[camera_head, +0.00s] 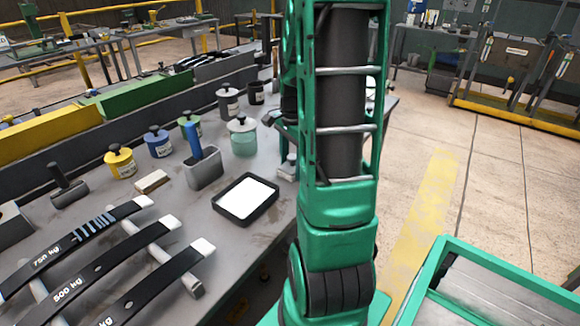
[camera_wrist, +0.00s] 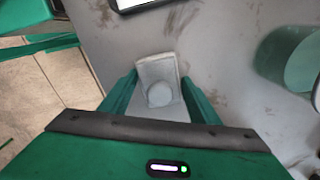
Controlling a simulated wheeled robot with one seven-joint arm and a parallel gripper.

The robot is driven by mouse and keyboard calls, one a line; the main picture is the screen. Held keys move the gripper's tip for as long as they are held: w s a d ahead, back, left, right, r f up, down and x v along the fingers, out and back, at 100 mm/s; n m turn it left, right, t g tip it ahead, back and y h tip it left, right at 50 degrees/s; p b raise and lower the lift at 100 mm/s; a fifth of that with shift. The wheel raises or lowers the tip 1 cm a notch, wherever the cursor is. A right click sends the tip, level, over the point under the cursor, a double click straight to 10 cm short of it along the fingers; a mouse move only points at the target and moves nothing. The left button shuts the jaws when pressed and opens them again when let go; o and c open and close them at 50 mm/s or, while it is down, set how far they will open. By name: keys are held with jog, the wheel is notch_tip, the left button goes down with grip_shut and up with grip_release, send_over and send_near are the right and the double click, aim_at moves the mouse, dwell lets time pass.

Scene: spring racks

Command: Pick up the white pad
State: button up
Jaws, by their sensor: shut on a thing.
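A small whitish pad (camera_wrist: 158,72) with a pale round shape on it sits between the two green fingers of my gripper (camera_wrist: 160,97) in the wrist view. The gripper is shut on it, just over or on the grey bench top; I cannot tell whether the pad touches the bench. In the head view a pale piece of it (camera_head: 287,170) shows beside my green arm, right of a black-rimmed tray with a white face (camera_head: 246,198). My arm hides most of the gripper there.
The grey bench (camera_head: 225,240) carries a pale green jar (camera_head: 243,138), a grey holder with a blue handle (camera_head: 204,172), several small jars and dark spring bars (camera_head: 120,258). The jar also stands right of the gripper in the wrist view (camera_wrist: 285,60). The bench edge is close by.

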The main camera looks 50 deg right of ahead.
aim_at(290, 157)
jog(key=shift+r, duration=0.4)
jog(key=r, duration=0.3)
jog(key=shift+w+a+r, duration=0.2)
jog(key=shift+a+r, duration=0.1)
jog(key=shift+r, duration=0.1)
jog(key=w+a+r, duration=0.1)
jog(key=a+r, duration=0.1)
jog(key=a, duration=0.1)
jog(key=w+a+r, duration=0.1)
jog(key=a+r, duration=0.1)
jog(key=a, duration=0.2)
jog(key=w+a+r, duration=0.1)
jog(key=a+r, duration=0.1)
jog(key=a, duration=0.1)
jog(key=shift+w+a+r, duration=0.15)
jog(key=shift+w+r, duration=0.05)
jog(key=shift+w, duration=0.2)
jog(key=shift+c, duration=0.5)
jog(key=shift+o, duration=1.2)
jog(key=shift+c, duration=0.2)
